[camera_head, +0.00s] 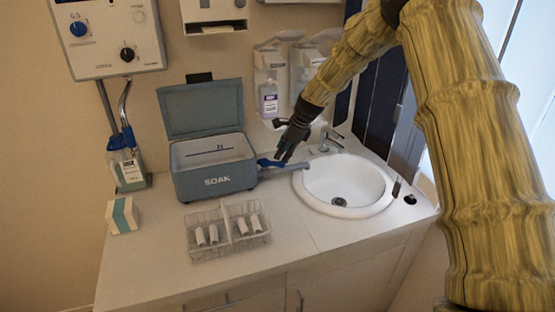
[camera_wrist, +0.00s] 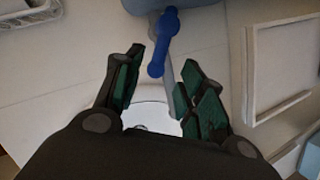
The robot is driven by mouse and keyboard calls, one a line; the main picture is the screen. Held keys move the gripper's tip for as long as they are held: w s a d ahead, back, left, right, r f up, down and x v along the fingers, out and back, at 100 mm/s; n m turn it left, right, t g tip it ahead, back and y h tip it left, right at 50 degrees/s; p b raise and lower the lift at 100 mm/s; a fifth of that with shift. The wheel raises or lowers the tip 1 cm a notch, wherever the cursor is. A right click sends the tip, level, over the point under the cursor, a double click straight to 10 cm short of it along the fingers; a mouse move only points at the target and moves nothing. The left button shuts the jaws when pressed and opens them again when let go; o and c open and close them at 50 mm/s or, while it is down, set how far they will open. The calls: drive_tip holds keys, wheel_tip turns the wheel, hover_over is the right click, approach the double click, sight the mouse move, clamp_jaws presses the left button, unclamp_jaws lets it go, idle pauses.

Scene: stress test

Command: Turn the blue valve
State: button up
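The blue valve (camera_head: 266,163) is a small blue handle at the right side of the grey SOAK box, above the counter. In the wrist view the blue valve (camera_wrist: 163,42) shows at the top centre, with a grey pipe running down from it. Nothing is held.
The open SOAK box (camera_head: 217,182) stands left of the valve. The white sink (camera_head: 352,212) and its tap (camera_head: 328,137) lie to the right. A wire rack (camera_head: 202,255) with several white rolls is in front. A wall panel (camera_head: 110,67) has blue and black knobs.

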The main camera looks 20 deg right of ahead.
sight(279, 163)
drive_tip(key=shift+p+x, duration=0.65)
drive_tip(key=shift+x, duration=2.3)
clamp_jaws()
